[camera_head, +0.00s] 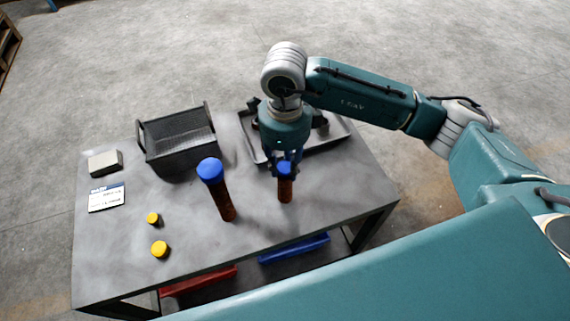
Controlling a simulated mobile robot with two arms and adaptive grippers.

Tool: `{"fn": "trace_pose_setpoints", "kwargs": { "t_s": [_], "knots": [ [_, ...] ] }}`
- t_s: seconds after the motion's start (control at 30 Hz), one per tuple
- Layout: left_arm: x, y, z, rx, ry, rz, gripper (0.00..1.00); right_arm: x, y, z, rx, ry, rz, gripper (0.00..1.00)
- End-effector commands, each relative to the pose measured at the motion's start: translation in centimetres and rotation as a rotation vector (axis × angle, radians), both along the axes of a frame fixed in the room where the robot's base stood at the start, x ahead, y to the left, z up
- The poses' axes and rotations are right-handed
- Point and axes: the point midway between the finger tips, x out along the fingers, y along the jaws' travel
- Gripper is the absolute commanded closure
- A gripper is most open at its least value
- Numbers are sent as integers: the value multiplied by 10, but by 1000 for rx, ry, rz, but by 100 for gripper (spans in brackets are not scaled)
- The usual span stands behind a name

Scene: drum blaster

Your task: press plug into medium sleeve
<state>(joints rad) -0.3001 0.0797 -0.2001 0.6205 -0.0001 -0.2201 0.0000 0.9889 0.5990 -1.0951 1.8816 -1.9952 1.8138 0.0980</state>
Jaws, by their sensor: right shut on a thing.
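My right gripper (284,172) points down and is shut on a blue plug (286,167). The plug is at the top of a brown sleeve (285,190) that stands upright on the table; the fingers partly hide the joint, so I cannot tell how deep the plug sits. A taller brown sleeve (223,201) stands to the left, with a blue plug (210,170) on its top. Two small yellow plugs (152,218) (159,249) are at the table's front left. My left gripper is not in view.
The grey table (190,255) holds a black mesh basket (180,150) and a grey tray (335,131) at the back. A grey block (104,162) and a printed card (106,197) are at the left. Red (200,281) and blue (293,249) bins are below. The front right top is clear.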

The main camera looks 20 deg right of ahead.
Motion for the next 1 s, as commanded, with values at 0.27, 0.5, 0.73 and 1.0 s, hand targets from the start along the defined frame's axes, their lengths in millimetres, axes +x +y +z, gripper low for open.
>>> {"fn": "trace_pose_setpoints", "kwargs": {
  "t_s": [0.27,0.5,0.73,1.0],
  "knots": [
    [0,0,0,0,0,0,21,0,0,0,-1,-1,0,91],
    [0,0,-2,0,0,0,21,0,0,-1,-1,-1,0,91],
    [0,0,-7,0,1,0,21,0,0,-4,-1,-1,0,91],
    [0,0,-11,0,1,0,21,0,0,-7,-1,1,0,91]
  ]
}}
